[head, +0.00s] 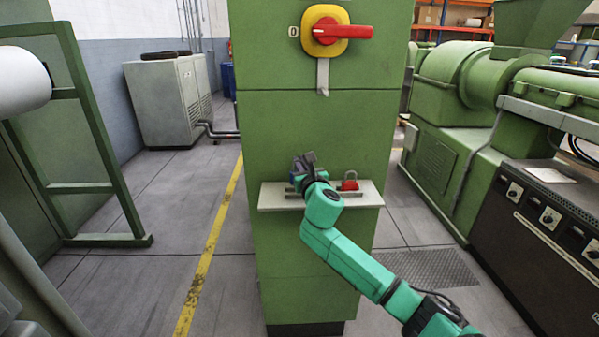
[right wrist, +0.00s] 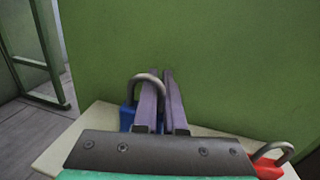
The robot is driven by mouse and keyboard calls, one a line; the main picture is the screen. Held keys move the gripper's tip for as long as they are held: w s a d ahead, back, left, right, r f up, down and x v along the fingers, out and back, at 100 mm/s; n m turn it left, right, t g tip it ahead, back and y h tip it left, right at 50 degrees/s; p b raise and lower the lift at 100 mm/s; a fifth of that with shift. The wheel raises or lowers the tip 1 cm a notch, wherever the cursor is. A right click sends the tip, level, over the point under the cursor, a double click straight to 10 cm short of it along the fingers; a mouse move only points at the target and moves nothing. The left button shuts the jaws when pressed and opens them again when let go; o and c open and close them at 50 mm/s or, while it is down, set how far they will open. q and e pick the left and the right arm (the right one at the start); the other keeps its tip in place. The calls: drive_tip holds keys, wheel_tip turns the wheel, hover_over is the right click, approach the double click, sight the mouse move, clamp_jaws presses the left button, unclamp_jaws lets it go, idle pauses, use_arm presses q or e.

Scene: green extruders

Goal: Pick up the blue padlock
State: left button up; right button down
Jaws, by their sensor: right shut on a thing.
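The blue padlock (right wrist: 127,117) is at the left part of the small shelf in the right wrist view, with its grey shackle upright. Only a blue edge of it (head: 293,178) shows in the head view. My right gripper (right wrist: 165,100) has its fingers close together on the padlock, with the shackle arching beside and behind the left finger. In the head view my right gripper (head: 305,164) is above the shelf's left half. The gripper hides most of the padlock's body, and I cannot tell whether it touches the shelf. My left gripper is not in view.
A red padlock (head: 349,184) stands on the pale shelf (head: 369,197), right of my gripper; it also shows in the right wrist view (right wrist: 268,168). The green cabinet (head: 320,130) rises behind, with a red and yellow rotary switch (head: 325,30) above.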

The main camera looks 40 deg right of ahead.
drive_tip(key=b+v, duration=0.2)
drive_tip(key=v, duration=1.5)
drive_tip(key=shift+s+a+f+b, duration=0.2)
drive_tip(key=shift+s+b, duration=0.05)
drive_tip(key=shift+b, duration=0.15)
